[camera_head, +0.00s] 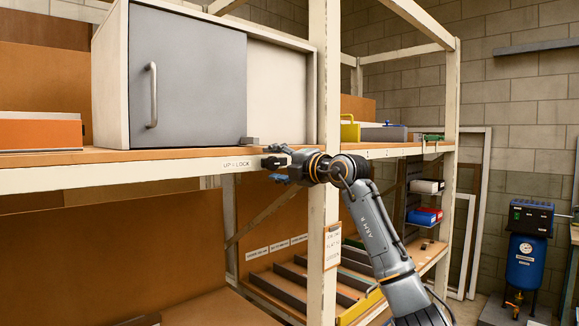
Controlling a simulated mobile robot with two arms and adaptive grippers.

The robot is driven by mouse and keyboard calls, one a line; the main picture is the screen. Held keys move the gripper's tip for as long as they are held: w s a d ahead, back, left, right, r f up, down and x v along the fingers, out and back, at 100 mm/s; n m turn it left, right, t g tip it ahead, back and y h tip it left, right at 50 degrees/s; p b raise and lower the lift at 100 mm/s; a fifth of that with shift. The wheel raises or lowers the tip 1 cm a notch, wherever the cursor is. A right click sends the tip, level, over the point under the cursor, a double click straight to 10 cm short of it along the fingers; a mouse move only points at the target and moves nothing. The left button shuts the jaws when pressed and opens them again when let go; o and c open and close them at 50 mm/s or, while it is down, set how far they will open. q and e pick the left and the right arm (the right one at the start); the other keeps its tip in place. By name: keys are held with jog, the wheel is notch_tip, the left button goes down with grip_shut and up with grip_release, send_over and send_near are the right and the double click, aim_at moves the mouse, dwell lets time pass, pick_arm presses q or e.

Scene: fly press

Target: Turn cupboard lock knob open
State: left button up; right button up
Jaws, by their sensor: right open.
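The cupboard (280,90) stands on the shelf, with a grey sliding door (190,75) across its left part and a pale panel at right. A small grey block (249,141) sits at the door's lower right corner. Below it, the shelf's front edge carries the label "UP = LOCK" (237,164). A small dark lock knob (268,162) shows just right of the label. My right gripper (273,164) is open, its fingers above and below the knob. I cannot tell whether they touch it. My left gripper is out of view.
A cream rack post (323,120) rises close behind my right arm. The door has a vertical handle (152,95). An orange box (40,131) lies on the shelf at left. A blue compressor (527,255) stands at far right.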

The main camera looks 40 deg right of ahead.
jog(key=s, duration=1.1)
jog(key=shift+d, duration=0.45)
